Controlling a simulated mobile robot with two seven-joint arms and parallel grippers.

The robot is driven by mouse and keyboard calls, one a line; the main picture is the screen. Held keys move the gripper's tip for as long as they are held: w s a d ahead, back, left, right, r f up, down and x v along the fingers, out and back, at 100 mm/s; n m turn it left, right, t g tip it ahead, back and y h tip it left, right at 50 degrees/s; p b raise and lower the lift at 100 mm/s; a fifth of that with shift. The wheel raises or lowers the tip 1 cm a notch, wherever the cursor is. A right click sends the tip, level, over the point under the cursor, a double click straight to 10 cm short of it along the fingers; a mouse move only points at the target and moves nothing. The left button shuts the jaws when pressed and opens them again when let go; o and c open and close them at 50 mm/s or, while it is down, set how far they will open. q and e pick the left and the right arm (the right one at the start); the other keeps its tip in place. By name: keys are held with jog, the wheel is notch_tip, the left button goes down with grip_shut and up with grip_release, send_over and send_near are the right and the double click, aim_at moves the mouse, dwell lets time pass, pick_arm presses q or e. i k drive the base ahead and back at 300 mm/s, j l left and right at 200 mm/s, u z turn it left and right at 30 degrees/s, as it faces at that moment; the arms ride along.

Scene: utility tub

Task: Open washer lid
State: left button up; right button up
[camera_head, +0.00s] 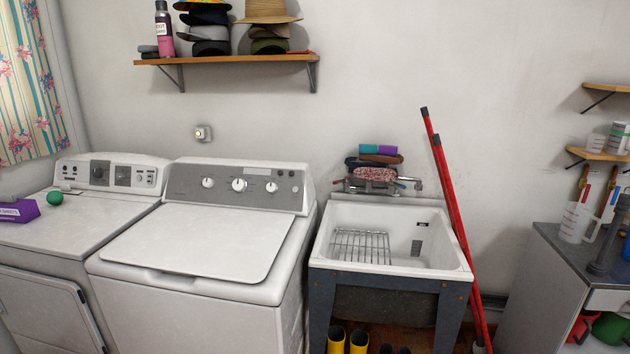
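A white top-loading washer (180,310) stands left of centre in the head view. Its lid (195,240) lies flat and closed on top, with a small handle notch at the front edge. A grey control panel (238,185) with several knobs rises behind the lid. Neither of my grippers shows in this view.
A white dryer (90,220) stands against the washer's left, with a purple box (18,211) and a green ball (55,198) on it. A utility tub (445,255) with a wire rack (360,246) stands to the right. Red poles (455,210) lean beside it.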

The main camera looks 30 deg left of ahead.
aim_at(236, 245)
jog(key=u, duration=1.9)
